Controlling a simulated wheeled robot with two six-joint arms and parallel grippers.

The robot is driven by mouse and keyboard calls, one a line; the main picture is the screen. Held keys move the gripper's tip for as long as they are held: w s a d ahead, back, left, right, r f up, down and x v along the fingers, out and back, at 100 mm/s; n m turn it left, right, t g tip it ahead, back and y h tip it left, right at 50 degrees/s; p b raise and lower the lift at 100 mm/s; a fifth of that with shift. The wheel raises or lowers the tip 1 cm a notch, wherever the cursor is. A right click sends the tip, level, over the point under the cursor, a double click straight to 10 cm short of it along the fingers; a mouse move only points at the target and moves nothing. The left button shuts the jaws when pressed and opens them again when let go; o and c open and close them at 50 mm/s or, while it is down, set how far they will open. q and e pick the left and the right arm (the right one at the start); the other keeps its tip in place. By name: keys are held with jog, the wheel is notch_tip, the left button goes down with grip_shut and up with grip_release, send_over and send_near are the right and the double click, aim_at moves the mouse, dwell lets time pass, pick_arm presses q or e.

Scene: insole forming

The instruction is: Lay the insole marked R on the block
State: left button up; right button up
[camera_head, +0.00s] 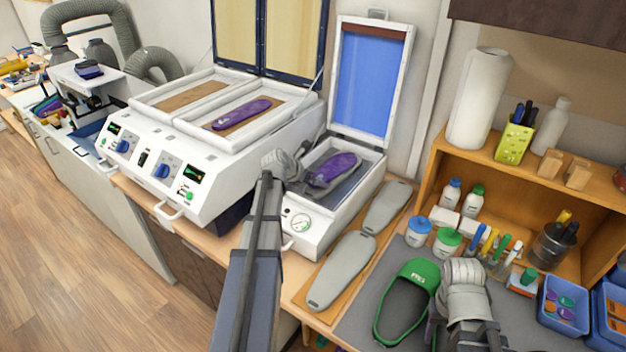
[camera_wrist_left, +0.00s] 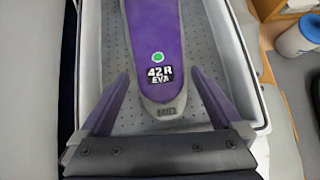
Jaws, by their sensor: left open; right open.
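The purple insole marked 42R EVA (camera_wrist_left: 158,50), with a green dot, lies lengthwise on a grey block (camera_wrist_left: 168,110) in the left wrist view. The block's grey end shows past the insole's near end. Both are in the white box with the raised blue lid; the insole also shows in the head view (camera_head: 338,168). My left gripper (camera_wrist_left: 165,108) is open, its fingers on either side of the block's near end; contact cannot be told. My right gripper (camera_head: 466,332) is open at the lower right beside the green shoe; its fingertips are hard to make out.
Another purple insole (camera_head: 242,113) lies in the open white heating machine (camera_head: 190,150). Two grey blocks (camera_head: 341,270) lie on a wooden board right of the box. A green shoe (camera_head: 418,272) and a wooden shelf (camera_head: 540,182) with bottles and pens stand at the right.

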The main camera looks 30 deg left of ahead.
pick_arm(q)
jog(key=p+v, duration=0.5)
jog(key=v, duration=0.2)
jog(key=shift+s+r, duration=0.25)
jog(key=shift+r, duration=0.1)
